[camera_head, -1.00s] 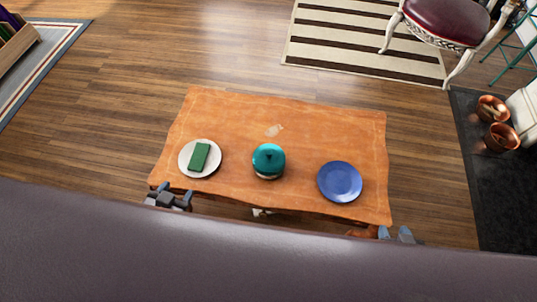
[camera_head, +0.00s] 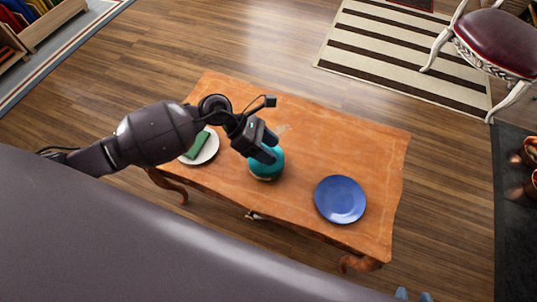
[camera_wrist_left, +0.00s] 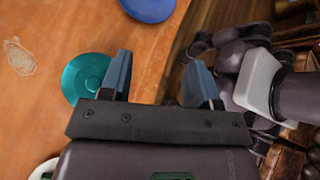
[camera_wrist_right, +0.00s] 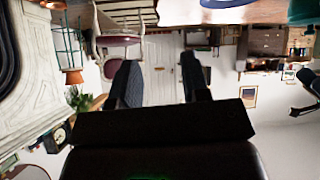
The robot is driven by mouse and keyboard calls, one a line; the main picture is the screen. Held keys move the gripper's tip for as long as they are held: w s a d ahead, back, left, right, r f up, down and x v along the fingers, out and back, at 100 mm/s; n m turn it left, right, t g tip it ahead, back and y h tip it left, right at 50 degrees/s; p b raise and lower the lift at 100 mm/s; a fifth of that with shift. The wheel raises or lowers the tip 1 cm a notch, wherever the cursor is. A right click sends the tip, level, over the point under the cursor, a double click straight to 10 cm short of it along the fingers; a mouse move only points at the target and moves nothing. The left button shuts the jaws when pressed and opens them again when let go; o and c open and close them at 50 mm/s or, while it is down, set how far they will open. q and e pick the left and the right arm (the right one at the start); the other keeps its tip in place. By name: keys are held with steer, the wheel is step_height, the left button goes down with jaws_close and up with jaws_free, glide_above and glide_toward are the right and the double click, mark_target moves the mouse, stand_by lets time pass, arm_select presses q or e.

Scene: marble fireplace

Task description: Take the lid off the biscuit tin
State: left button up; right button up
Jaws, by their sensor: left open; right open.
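The teal biscuit tin (camera_head: 268,168) stands on the wooden table between a white plate and a blue plate, its far side partly hidden by my left gripper. My left gripper (camera_head: 264,147) is open and empty, over the tin's far edge in the head view. In the left wrist view the tin's round teal top (camera_wrist_left: 83,77) lies beside and partly behind one finger, not centred between the fingers (camera_wrist_left: 160,80). I cannot tell whether they touch. My right gripper (camera_wrist_right: 160,82) is open and empty, away from the table; only its tips (camera_head: 412,295) show at the head view's bottom edge.
The wooden table (camera_head: 300,130) also holds the blue plate (camera_head: 340,199) at right and the white plate (camera_head: 209,149) at left, with a green block (camera_head: 197,145) on it, partly hidden by my left arm. The table's far right is clear. A red-seated chair (camera_head: 495,42) stands beyond.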

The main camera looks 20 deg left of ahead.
arm_select(q)
steer(key=w+a+f+m+y+b, duration=0.1)
steer(key=w+a+f+m+y, duration=0.2)
steer(key=w+a+m+y, duration=0.3)
steer(key=shift+n+g, duration=0.3)
steer(key=shift+n, duration=0.4)
steer(key=f, duration=0.1)
steer(key=f+b, duration=0.1)
steer(key=f, duration=0.3)
steer(key=shift+s+d, duration=0.3)
steer(key=shift+s, duration=0.05)
steer(key=shift+d+f+b, duration=0.35)
steer(key=shift+f+b, duration=0.05)
steer(key=shift+f, duration=0.2)
steer(key=x, duration=0.1)
steer(key=b+x, duration=0.1)
steer(key=x, duration=0.1)
steer(key=shift+w+d+f, duration=0.2)
steer(key=shift+w+f, duration=0.05)
steer(key=shift+d+f, duration=0.1)
steer(key=shift+f, duration=0.1)
steer(key=shift+w+r, duration=0.1)
steer(key=shift+r, duration=0.05)
steer(key=c, duration=1)
arm_select(e)
step_height(320, 180, down, 3)
steer(key=shift+a+n, duration=0.15)
steer(key=shift+n, duration=0.15)
